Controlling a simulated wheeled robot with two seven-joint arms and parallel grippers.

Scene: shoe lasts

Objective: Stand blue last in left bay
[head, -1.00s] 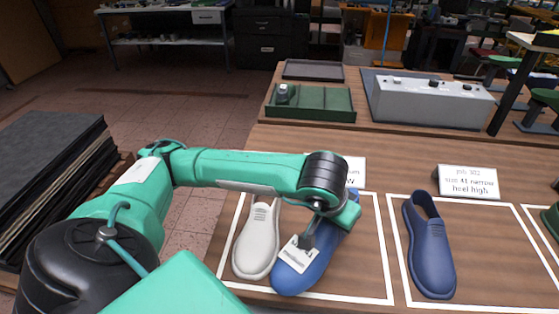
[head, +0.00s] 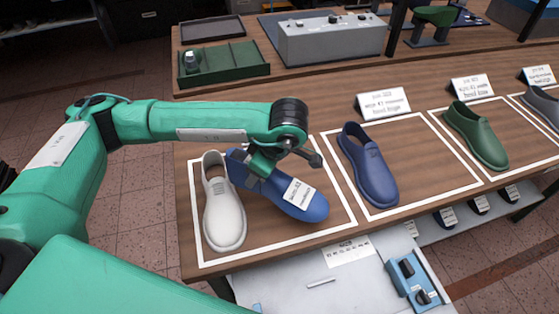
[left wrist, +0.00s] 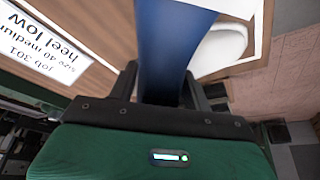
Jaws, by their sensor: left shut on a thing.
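The blue last (head: 308,207) with a white label is in my left gripper (head: 262,170), which is shut on it near the heel end. Its toe points to the lower right in the head view, and it lies over the leftmost white-outlined bay (head: 335,217). I cannot tell whether its sole touches the table. A white last (head: 225,215) stands in the same bay, just left of it. The left wrist view shows the blue last (left wrist: 172,45) between the fingers and the white last (left wrist: 222,45) beside it. My right gripper is not in view.
The neighbouring bay holds a dark blue last (head: 368,170), and the one beyond a green last (head: 475,135). Job cards (head: 382,103) stand behind them. A green tray (head: 225,63) and a grey box (head: 330,40) are at the back. A job card (left wrist: 40,40) shows in the wrist view.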

